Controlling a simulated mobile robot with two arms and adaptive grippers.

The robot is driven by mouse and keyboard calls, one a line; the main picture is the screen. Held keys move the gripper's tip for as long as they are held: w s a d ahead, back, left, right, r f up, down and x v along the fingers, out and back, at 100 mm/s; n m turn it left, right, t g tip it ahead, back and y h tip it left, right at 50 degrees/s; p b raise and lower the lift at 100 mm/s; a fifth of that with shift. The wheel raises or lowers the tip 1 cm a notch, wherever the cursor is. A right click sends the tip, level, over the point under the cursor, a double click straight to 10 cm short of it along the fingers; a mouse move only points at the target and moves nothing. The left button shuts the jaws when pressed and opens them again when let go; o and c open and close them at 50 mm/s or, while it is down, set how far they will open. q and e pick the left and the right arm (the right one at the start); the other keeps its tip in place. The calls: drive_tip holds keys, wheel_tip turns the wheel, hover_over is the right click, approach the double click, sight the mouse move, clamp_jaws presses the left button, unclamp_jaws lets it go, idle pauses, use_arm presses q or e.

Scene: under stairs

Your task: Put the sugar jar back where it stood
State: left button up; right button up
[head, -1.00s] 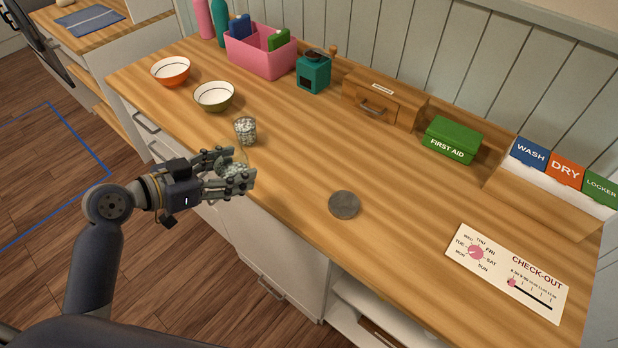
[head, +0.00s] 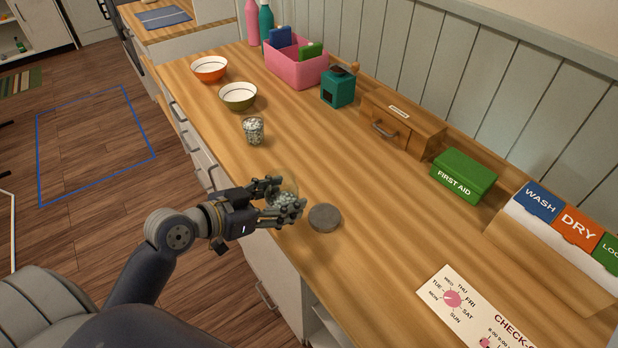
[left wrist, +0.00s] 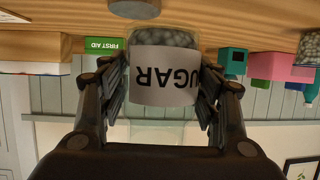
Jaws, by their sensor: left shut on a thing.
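The sugar jar (head: 287,197) is a clear jar with pale lumpy contents, partly hidden by fingers in the head view. In the left wrist view its white label reads SUGAR (left wrist: 165,76), upside down. My left gripper (head: 284,202) is shut on the jar, with fingers on both sides, at the counter's front edge. I cannot tell whether the jar touches the counter. A round grey disc (head: 324,217) lies on the counter just right of the jar. A similar filled glass (head: 253,131) stands farther left. My right gripper is not in view.
An olive bowl (head: 238,97), an orange bowl (head: 209,70) and a pink bin (head: 296,66) stand farther left. A teal grinder (head: 338,88), wooden drawer box (head: 400,125) and green first aid box (head: 463,177) line the back. The wooden counter (head: 370,190) is clear behind the disc.

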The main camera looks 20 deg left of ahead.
use_arm(q)
drive_tip(key=shift+w+a+f+n+t+y, duration=0.2)
drive_tip(key=shift+f+n+y, duration=0.1)
drive_tip(key=shift+n+y, duration=0.15)
drive_tip(key=shift+w+a+f+n+t+y, duration=0.1)
drive_tip(key=shift+f+n+t+y, duration=0.1)
drive_tip(key=shift+f+n+y, duration=0.2)
drive_tip(key=shift+w+a+n+y, duration=0.2)
drive_tip(key=shift+a+n+y, duration=0.2)
drive_tip(key=shift+n+y, duration=0.35)
drive_tip(key=shift+r+y+b, duration=0.25)
drive_tip(key=shift+y+b, duration=0.05)
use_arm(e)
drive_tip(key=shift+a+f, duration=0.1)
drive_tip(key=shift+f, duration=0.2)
use_arm(q)
drive_tip(key=shift+w, duration=0.1)
